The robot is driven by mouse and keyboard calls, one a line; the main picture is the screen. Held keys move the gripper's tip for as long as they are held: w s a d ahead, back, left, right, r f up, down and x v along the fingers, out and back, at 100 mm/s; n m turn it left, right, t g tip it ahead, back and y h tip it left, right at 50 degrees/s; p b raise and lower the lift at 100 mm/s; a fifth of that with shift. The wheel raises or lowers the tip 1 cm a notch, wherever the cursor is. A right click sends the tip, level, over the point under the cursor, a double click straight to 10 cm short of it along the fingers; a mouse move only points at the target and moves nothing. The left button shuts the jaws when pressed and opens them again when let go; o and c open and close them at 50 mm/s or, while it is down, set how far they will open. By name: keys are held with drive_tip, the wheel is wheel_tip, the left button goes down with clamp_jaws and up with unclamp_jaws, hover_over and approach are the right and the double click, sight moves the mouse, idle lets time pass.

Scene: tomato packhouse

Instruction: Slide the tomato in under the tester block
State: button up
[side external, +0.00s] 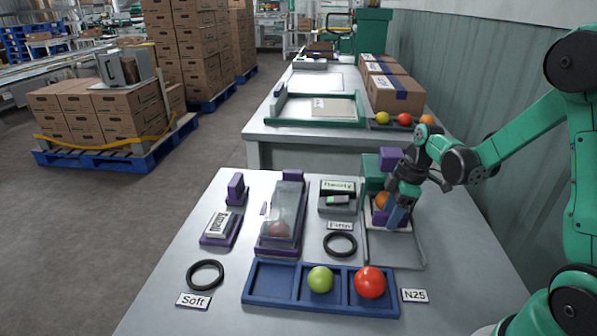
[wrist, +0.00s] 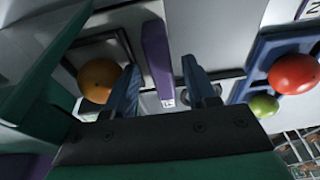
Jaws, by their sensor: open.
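An orange tomato (side external: 382,201) sits at the right-hand station, in front of a green block (side external: 374,172) that I take to be the tester block. In the wrist view the tomato (wrist: 99,80) lies left of the left finger, close to the large green surface (wrist: 40,85). My gripper (side external: 394,221) is low over this station, its fingers pointing down. In the wrist view my gripper (wrist: 160,68) is open, with a purple upright bar (wrist: 157,62) showing between the fingers. I cannot tell whether a finger touches the bar or the tomato.
A blue tray (side external: 272,281) in front holds a green tomato (side external: 320,279) and a red tomato (side external: 369,282). A clear-covered purple fixture (side external: 283,228), a small grey device (side external: 338,203) and two black rings stand to the left.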

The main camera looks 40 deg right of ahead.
drive_tip(key=shift+w+d+r, duration=0.1)
drive_tip(key=shift+d+r, duration=0.35)
drive_tip(key=shift+r, duration=0.15)
drive_tip(key=shift+d+r, duration=0.4)
drive_tip(key=shift+r, duration=0.6)
drive_tip(key=shift+a, duration=0.1)
drive_tip(key=w+a+v, duration=0.1)
drive_tip(key=v, duration=0.5)
drive_tip(key=shift+s+r, duration=0.25)
drive_tip(key=shift+r, duration=0.3)
drive_tip(key=s+a+r+m+t+h, duration=0.1)
drive_tip(key=s+a+m+t, duration=0.2)
drive_tip(key=a+m, duration=0.6)
drive_tip(key=a+t, duration=0.2)
drive_tip(key=a, duration=0.3)
drive_tip(key=shift+s+t+h, duration=0.25)
drive_tip(key=shift+t+h, duration=0.05)
drive_tip(key=shift+h, duration=0.1)
